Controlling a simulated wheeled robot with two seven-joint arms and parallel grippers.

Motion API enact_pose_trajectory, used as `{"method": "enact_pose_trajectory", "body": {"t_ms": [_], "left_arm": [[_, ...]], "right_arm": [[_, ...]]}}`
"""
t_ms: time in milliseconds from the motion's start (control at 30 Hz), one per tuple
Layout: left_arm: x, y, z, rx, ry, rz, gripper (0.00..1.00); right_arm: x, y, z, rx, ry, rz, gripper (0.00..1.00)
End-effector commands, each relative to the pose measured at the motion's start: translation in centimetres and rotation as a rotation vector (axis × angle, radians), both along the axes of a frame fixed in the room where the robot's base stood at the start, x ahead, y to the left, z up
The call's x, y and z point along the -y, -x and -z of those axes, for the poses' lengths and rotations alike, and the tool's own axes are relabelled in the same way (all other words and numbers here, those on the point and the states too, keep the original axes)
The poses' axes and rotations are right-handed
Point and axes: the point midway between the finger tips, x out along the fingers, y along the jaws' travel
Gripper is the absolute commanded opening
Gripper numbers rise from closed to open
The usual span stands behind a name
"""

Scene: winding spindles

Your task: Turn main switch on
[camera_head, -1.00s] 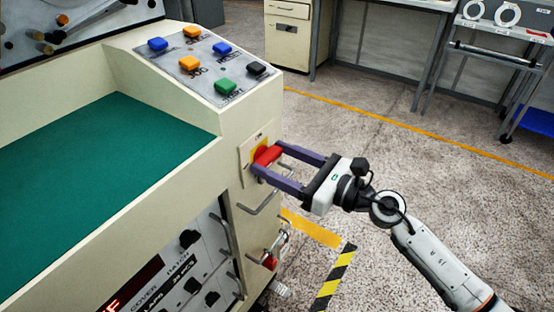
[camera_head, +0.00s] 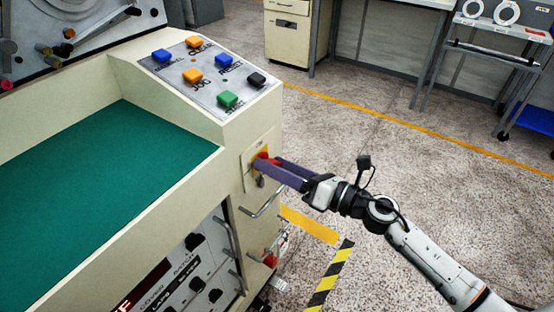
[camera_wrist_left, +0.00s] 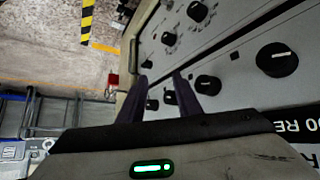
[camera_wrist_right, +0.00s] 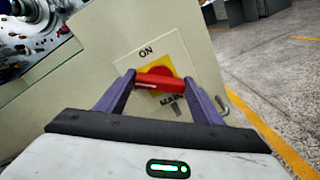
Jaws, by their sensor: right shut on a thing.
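In the head view the red handle (camera_head: 263,156) is partly hidden by my fingers. My right gripper (camera_head: 272,165) is shut on the handle, with one finger at each end of it in the right wrist view. The handle lies nearly level in that view, while the plate is tilted. My left gripper (camera_wrist_left: 160,75) shows only in its wrist view, open and empty, in front of a panel of black knobs (camera_wrist_left: 277,60).
The sloped panel (camera_head: 212,75) with coloured buttons is above the switch. A metal handle (camera_head: 262,204) juts out just below it. A red-lit display (camera_head: 140,290) is at the lower front. The floor to the right is open up to a bench and a trolley (camera_head: 497,45).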

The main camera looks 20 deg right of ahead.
Motion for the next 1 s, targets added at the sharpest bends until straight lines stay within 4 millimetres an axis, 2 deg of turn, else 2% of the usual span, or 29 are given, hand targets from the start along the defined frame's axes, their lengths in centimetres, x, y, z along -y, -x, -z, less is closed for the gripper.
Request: {"method": "enact_pose_trajectory", "body": {"t_ms": [33,200,700,1000], "left_arm": [[0.0,-0.1,-0.7,0.003,0.001,0.0,0.31],[0.2,-0.4,-1.7,0.007,0.004,-0.004,0.31],[-0.4,0.4,-3.1,-0.01,0.006,-0.02,0.31],[-1.1,0.7,-3.6,-0.013,-0.002,-0.025,0.31]], "right_arm": [[0.1,0.0,-0.2,-0.03,-0.035,0.001,0.39],[0.1,0.0,-0.2,-0.129,-0.163,0.001,0.39],[0.2,-0.1,0.1,-0.413,-0.526,0.001,0.39],[0.2,-0.1,0.2,-0.533,-0.681,0.001,0.39]]}}
